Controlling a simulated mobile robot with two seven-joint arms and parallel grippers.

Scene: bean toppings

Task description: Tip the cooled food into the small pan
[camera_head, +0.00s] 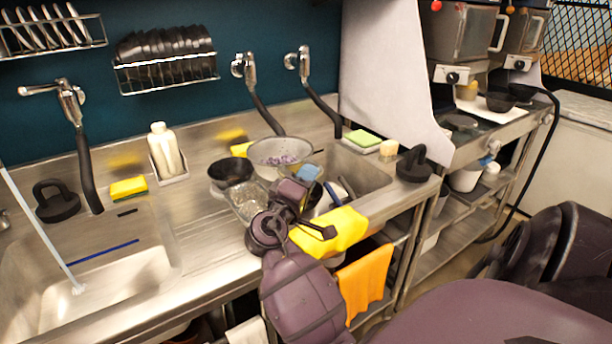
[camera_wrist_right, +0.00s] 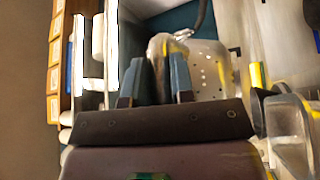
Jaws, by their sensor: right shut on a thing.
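A pale colander (camera_head: 262,148) with purplish beans (camera_head: 279,160) in it is at the back of the counter, by the right sink; its perforated wall also shows in the right wrist view (camera_wrist_right: 207,72). A small black pan (camera_head: 232,171) stands just left of the colander, on the counter. My right gripper (camera_head: 308,174) reaches in from the front, at the colander's near right side. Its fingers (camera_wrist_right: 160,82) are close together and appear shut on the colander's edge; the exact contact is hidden. My left gripper is not in view.
A clear container (camera_head: 246,204) stands in front of the pan, close to my right wrist. A yellow cloth (camera_head: 343,229) and an orange cloth (camera_head: 364,283) hang at the front edge. Taps with black hoses (camera_head: 322,109) stand behind.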

